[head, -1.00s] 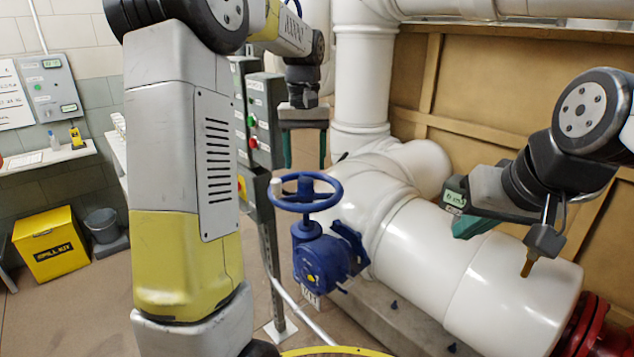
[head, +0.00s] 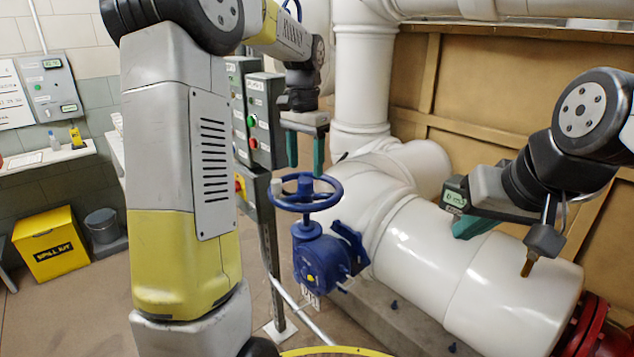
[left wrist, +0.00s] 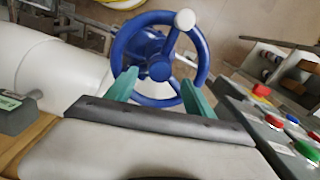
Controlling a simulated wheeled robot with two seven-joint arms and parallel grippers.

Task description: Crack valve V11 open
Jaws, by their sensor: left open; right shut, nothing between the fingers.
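The blue valve handwheel (head: 320,191) sits level on top of a blue valve body (head: 320,262) beside the white pipe. A tag hangs below the body; its writing is too small to read surely. My left gripper (head: 305,168) is open, pointing down just above the wheel. In the left wrist view its green fingers (left wrist: 160,90) lie apart over the near part of the handwheel (left wrist: 195,75), which has a white knob (left wrist: 185,19). I cannot tell whether they touch it. My right gripper (head: 464,225) is shut and empty, over the white pipe at right.
Control boxes (head: 262,120) with buttons stand close left of the wheel. The large white pipe (head: 430,250) runs to the right, ending at a red flange (head: 590,330). A yellow spill kit box (head: 50,245) and grey bucket (head: 103,226) stand at far left.

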